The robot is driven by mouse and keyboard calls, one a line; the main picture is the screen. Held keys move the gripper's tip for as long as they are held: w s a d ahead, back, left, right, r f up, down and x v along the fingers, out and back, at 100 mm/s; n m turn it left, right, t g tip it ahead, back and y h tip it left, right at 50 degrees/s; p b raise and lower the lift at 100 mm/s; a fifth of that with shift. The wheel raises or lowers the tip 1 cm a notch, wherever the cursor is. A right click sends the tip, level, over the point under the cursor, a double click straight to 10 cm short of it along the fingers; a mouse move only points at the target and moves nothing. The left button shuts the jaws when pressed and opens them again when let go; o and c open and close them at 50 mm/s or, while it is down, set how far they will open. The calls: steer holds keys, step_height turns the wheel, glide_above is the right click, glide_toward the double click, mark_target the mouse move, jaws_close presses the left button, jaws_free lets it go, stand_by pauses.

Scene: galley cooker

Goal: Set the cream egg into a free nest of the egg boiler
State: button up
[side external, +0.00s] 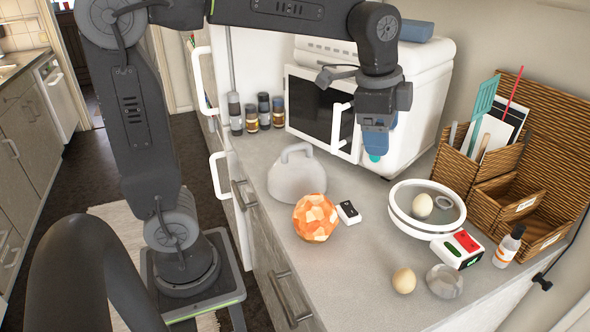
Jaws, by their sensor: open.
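The cream egg (404,281) lies on the grey counter near its front edge, apart from my gripper. The egg boiler (393,213) is a round white-rimmed dish to the right of the middle. A pale egg (422,205) sits inside it; the separate nests are too small to make out. My gripper (376,152) points down above the counter in front of the white microwave, up and to the left of the boiler. It is open, with nothing seen in it.
Beside the boiler are a box with red and green buttons (458,249), a grey glassy ball (444,281) and a small bottle (508,247). An orange faceted ball (315,217), a small black-and-white box (348,212) and a grey kettle-shaped object (296,178) stand left. Wicker holders (490,205) stand right.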

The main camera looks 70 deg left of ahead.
steer(key=s+a+f+n+t, duration=0.1)
steer(key=s+f+n+t, duration=0.2)
steer(key=s+n, duration=0.6)
steer(key=s+f, duration=0.2)
steer(key=s, duration=0.4)
steer(key=shift+s+a+n, duration=0.15)
steer(key=shift+s+n, duration=0.25)
